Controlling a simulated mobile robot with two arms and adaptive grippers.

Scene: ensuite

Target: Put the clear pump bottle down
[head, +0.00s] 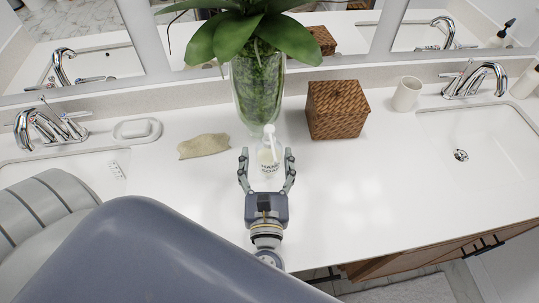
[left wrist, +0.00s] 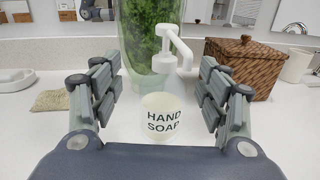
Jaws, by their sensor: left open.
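The clear pump bottle (head: 268,160) stands upright on the white countertop (head: 350,205), in front of the glass vase. It has a white pump head and a "HAND SOAP" label. In the left wrist view the bottle (left wrist: 163,122) is in the middle, between the spread fingers. My left gripper (head: 267,170) is open around the bottle, with a visible gap on each side; it also fills both sides of the left wrist view (left wrist: 160,100). My right gripper does not show.
Behind the bottle stands a glass vase (head: 257,90) with a plant. A woven box (head: 336,110) and a white cup (head: 407,94) are to the right. A folded beige cloth (head: 203,146) and a soap dish (head: 137,130) are to the left. Sinks lie at both sides; the counter front right is clear.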

